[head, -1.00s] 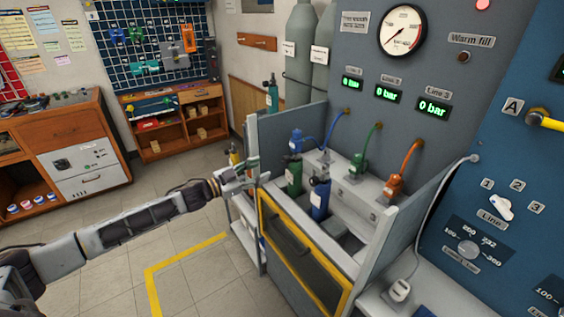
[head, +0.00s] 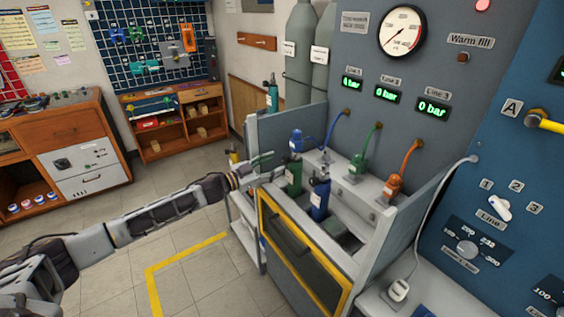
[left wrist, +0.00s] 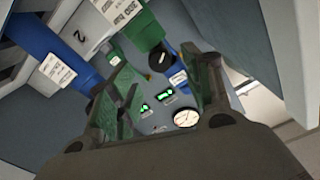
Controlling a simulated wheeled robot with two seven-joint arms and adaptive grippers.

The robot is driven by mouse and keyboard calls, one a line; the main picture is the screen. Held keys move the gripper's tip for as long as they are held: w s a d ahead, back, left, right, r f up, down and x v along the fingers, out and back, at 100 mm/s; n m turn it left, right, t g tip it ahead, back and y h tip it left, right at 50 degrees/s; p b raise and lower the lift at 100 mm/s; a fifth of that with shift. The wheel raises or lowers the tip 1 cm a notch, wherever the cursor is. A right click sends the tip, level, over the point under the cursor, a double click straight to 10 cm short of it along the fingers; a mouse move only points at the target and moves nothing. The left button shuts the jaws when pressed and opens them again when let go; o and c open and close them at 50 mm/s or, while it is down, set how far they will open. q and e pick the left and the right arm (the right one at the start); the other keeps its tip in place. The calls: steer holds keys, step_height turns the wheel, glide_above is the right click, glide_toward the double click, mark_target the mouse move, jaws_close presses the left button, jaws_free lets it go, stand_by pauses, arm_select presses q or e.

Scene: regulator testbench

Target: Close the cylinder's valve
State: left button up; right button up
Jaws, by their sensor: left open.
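A green cylinder (head: 294,176) and a blue cylinder (head: 320,200) stand upright in the bench's bay. My left gripper (head: 268,165) is open and empty, just left of the green cylinder's upper part. In the left wrist view, its fingers (left wrist: 157,56) are spread apart. Beyond them show a green body (left wrist: 142,27), a round black knob (left wrist: 160,58) and a blue cylinder (left wrist: 60,60) with a white label. I cannot tell whether a finger touches anything. My right gripper is not in view.
The bay has grey side walls (head: 390,235) and a yellow-framed front door (head: 300,262). Green (head: 358,165) and orange (head: 393,187) fittings with hoses stand behind the cylinders. A gauge (head: 401,31) and green displays (head: 387,92) are on the panel.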

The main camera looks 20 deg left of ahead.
mark_target(284, 161)
arm_select(q)
steer(key=shift+x, duration=2.25)
steer(key=shift+c, duration=0.4)
steer(key=c, duration=1)
